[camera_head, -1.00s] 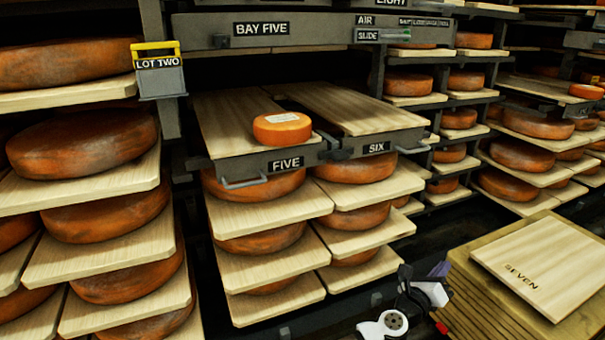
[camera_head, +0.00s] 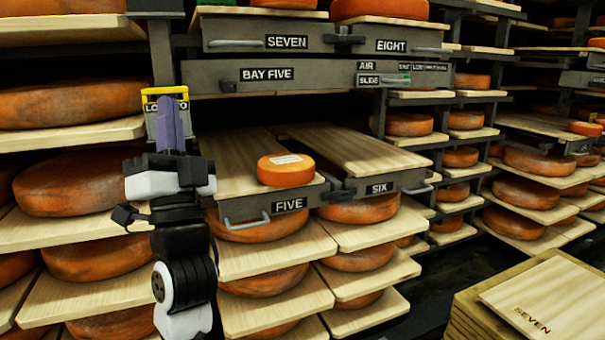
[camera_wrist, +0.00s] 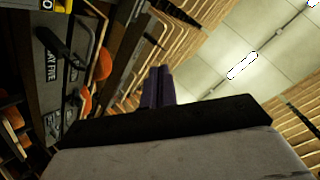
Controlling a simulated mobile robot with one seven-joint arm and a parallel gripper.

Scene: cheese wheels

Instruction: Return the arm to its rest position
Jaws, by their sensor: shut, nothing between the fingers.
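My gripper (camera_head: 170,122) stands upright at the left of the head view, its purple fingers pointing up and together, with nothing between them. It hides part of the yellow-topped LOT TWO box (camera_head: 151,98) and the shelf edges behind my arm. In the wrist view my gripper (camera_wrist: 160,85) shows as purple fingers past a dark wrist edge, with ceiling and racks beyond. The fingers appear clear of the wheels, though the exact gap to the box cannot be told.
A small orange cheese wheel (camera_head: 286,170) sits on the FIVE drawer's board, beside the bare SIX board (camera_head: 350,147). Racks of large wheels fill the left and right. A SEVEN board (camera_head: 545,295) lies on a stack at lower right. Dark floor (camera_head: 425,285) lies between.

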